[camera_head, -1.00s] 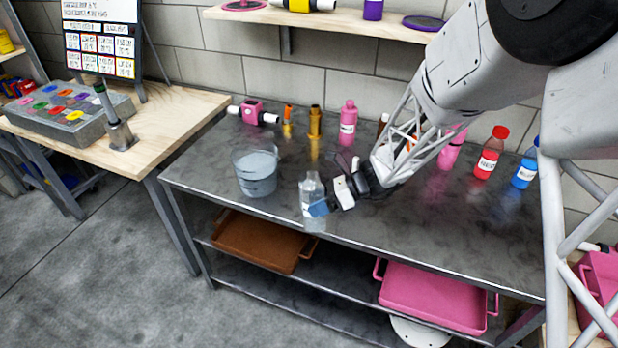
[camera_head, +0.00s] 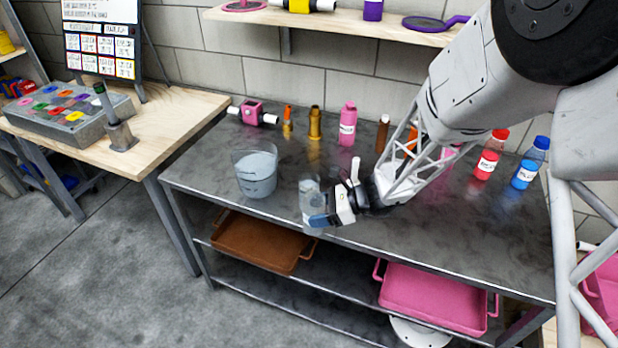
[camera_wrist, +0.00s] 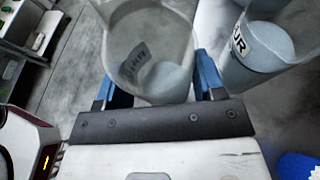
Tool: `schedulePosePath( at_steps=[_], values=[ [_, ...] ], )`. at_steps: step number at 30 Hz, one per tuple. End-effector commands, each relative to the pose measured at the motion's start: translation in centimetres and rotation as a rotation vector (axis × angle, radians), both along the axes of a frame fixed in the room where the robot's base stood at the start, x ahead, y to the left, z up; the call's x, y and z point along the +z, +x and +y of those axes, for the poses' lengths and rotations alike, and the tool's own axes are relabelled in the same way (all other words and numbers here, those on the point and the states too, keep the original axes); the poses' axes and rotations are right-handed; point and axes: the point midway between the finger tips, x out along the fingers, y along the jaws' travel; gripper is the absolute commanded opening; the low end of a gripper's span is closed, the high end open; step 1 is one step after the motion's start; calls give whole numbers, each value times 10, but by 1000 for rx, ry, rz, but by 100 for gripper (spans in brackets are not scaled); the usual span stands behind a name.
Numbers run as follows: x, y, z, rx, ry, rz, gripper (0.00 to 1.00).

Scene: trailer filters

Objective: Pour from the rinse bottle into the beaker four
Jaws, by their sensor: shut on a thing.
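My gripper (camera_head: 322,220), with blue fingertips, is shut on a clear vessel (camera_head: 311,198), which I take to be the rinse bottle. It is close to upright near the table's front edge; I cannot tell whether its base touches the table. The wrist view shows the vessel (camera_wrist: 150,35) between the fingers, with pale liquid low inside and a label seen through its wall. A wider clear beaker (camera_head: 257,174) with grey-blue liquid stands to its left. In the wrist view this beaker (camera_wrist: 262,62) is at right, its label ending in "UR", apparently beaker four.
Red (camera_head: 488,158) and blue (camera_head: 529,164) bottles stand at right. The dark tabletop (camera_head: 440,240) is clear at front right.

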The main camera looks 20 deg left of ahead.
Motion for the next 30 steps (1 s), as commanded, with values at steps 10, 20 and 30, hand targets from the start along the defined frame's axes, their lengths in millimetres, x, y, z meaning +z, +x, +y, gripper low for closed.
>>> schedulePosePath(
  at_steps=[10,20,30],
  values=[
    [0,0,0,0,6,-9,28],
    [6,0,0,0,6,-9,28],
    [34,0,0,0,6,-11,28]
  ],
)
